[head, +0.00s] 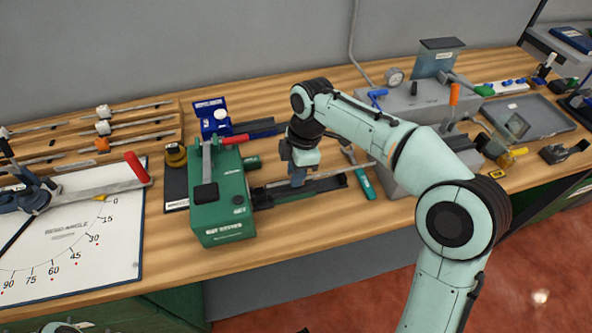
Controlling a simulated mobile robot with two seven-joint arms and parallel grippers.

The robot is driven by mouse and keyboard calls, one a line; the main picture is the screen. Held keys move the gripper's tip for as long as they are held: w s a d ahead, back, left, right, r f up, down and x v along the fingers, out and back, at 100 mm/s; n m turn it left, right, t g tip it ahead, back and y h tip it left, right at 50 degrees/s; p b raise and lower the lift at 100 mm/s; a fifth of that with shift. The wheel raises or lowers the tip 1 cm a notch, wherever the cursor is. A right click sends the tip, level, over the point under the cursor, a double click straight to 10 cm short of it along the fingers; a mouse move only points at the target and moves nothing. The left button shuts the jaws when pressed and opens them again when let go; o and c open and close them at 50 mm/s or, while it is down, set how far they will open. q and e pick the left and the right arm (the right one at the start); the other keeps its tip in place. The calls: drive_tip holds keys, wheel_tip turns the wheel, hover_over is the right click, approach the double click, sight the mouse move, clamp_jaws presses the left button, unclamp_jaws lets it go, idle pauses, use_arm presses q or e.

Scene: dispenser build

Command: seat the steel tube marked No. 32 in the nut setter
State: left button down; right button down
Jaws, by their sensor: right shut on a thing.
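The nut setter (222,212) is a green box with a red-handled lever on top, left of centre on the bench. A dark trough (325,185) extends from its right side. My right gripper (297,182) points down over this trough, shut on a thin steel tube (342,173). The tube lies roughly along the trough, its right part showing beyond the gripper. The gripper hides its middle, and I cannot tell whether its left end is inside the nut setter. No No. 32 mark is readable.
A bending board (75,245) with an angle scale lies at left, below a wooden rack (90,140) of tubes. A blue device (213,118) stands behind the nut setter. A green-handled tool (360,178) lies right of the trough. A grey machine (415,105) and tray (535,115) stand farther right.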

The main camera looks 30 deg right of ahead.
sight(278, 183)
drive_tip(key=shift+f, duration=0.55)
drive_tip(key=shift+a, duration=0.15)
drive_tip(key=shift+w+a+p, duration=0.2)
drive_tip(key=shift+w+a, duration=0.05)
drive_tip(key=shift+a, duration=0.7)
drive_tip(key=shift+w+a+p, duration=0.15)
drive_tip(key=shift+w+a, duration=0.1)
drive_tip(key=shift+a, duration=0.65)
drive_tip(key=shift+a, duration=0.1)
drive_tip(key=c, duration=0.6)
unclamp_jaws()
